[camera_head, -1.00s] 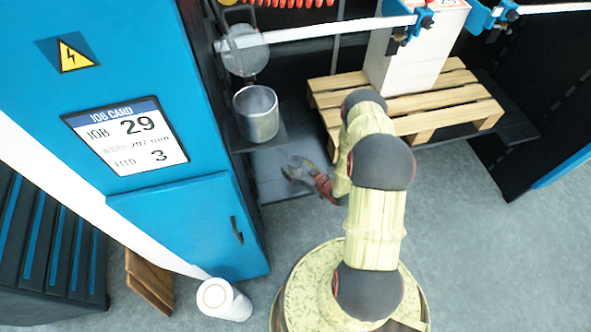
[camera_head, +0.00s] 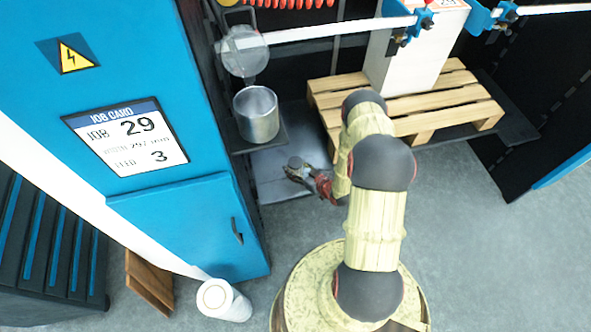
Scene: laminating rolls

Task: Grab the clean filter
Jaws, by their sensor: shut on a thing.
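My gripper (camera_head: 294,172) is low at the centre, over the pale panel to the right of the blue cabinet. It is shut on a small grey round piece (camera_head: 296,162) whose flat top shows between the fingers. The piece is too small to tell whether it is a filter or how clean it is. A metal canister (camera_head: 257,118) stands open above and left of my gripper, and a round metal lid (camera_head: 244,58) is raised behind it. The canister's inside looks empty, but its bottom is hard to see.
The blue cabinet (camera_head: 205,225) with a job card stands at left. A white roll (camera_head: 225,300) stands on the floor by it. A wooden pallet (camera_head: 440,105) bearing a white block (camera_head: 405,65) is at right. The floor at right is clear.

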